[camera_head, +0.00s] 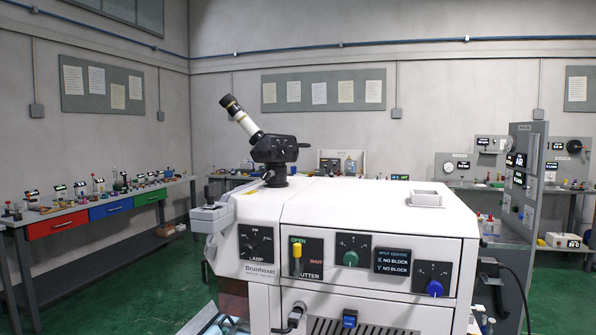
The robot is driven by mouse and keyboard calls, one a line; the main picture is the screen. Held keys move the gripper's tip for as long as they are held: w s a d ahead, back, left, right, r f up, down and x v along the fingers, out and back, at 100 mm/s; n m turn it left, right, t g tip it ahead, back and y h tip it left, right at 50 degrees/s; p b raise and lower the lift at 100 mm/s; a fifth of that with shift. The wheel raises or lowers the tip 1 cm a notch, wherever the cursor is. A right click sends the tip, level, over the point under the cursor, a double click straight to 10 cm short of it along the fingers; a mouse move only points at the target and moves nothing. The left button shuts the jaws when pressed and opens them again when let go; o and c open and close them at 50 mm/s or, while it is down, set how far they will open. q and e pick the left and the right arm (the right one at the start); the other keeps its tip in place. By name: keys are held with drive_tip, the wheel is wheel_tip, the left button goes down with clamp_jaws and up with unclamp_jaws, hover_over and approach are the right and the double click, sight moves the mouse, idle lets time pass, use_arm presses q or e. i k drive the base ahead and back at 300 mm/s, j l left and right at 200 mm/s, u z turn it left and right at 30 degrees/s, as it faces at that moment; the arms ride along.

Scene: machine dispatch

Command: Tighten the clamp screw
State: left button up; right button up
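A large white machine (365,210) marked Brunhexel stands in front of me. A black and white eyepiece tube (245,120) tilts up to the left from a dark head (278,150) on a short black column (277,177) on its top. A small dark part sticks out at the left of this column, too small to tell whether it is the clamp screw. The front carries a lamp dial (256,245), a yellow shutter lever (297,258) beside OPEN, a green knob (350,258) and a blue knob (435,288). Neither gripper shows.
A display (393,262) reads "NO BLOCK" for X and Y. A square white socket (426,198) sits on the machine's top right. A long bench (95,207) with coloured drawers runs along the left wall. Grey panels (524,180) stand at right. Green floor (135,290) is clear at left.

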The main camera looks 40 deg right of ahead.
sight(266, 175)
drive_tip(key=i+j+z, duration=0.15)
drive_tip(key=i+z, duration=0.25)
drive_tip(key=i+j+z, duration=0.25)
drive_tip(key=z, duration=0.15)
drive_tip(key=i+j+z, duration=0.55)
drive_tip(key=j+z, duration=0.25)
drive_tip(key=i+j+z, duration=0.15)
drive_tip(key=j+z, duration=0.25)
